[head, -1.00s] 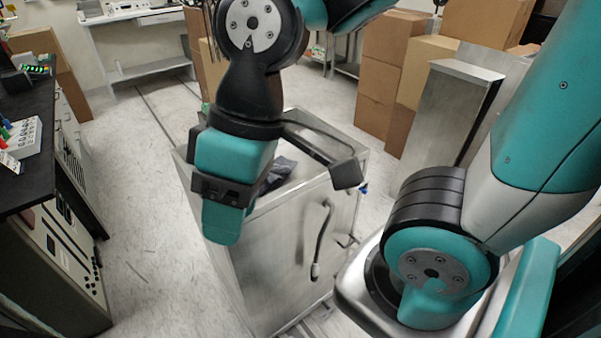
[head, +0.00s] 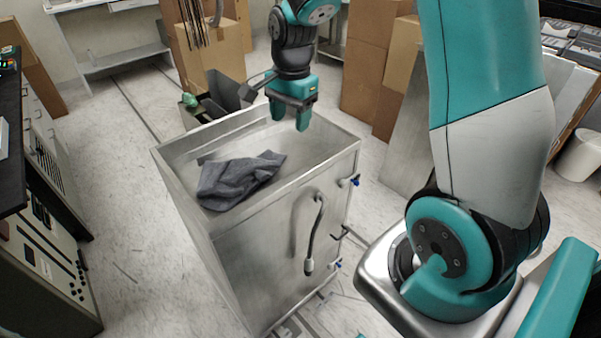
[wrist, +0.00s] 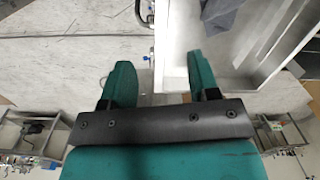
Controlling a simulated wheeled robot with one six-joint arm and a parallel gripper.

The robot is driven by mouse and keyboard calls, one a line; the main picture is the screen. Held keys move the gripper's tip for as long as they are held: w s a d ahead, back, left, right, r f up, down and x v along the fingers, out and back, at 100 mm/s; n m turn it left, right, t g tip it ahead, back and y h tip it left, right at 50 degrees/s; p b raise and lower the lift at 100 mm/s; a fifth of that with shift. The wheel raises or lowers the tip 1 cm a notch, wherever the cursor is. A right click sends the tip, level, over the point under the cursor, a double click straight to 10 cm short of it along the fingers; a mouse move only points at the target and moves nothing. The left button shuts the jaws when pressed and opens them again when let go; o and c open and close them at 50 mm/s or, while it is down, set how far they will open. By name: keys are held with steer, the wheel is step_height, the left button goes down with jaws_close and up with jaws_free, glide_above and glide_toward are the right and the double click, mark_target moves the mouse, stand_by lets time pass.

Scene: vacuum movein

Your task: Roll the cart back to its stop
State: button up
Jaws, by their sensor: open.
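The cart looks to be the metal box (head: 265,250) with an open tray top, standing on the floor in the middle of the head view. A crumpled grey cloth (head: 238,180) lies in its tray. My gripper (head: 290,118) points down near the cart's far right rim and is open and empty. In the wrist view the cart's rim (wrist: 172,45) shows between and beyond the two green fingers (wrist: 160,82); I cannot tell whether they touch it. I cannot make out a stop for certain.
A hose (head: 316,230) and blue-handled valves (head: 355,181) stick out from the cart's side. Rail lines (head: 140,110) run along the floor behind it. A dark bin (head: 228,90) and cardboard boxes (head: 375,60) stand beyond. The floor left of the cart is clear, up to a dark bench (head: 10,150).

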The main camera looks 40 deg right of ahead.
mark_target(299, 173)
steer(key=d+f+m, duration=0.1)
steer(key=f, duration=0.5)
steer(key=d+f+p, duration=0.1)
steer(key=f, duration=0.5)
steer(key=w+d+f+m+p, duration=0.1)
steer(key=f, duration=0.6)
steer(key=shift+f+m, duration=0.1)
steer(key=shift+m, duration=0.2)
jaws_close()
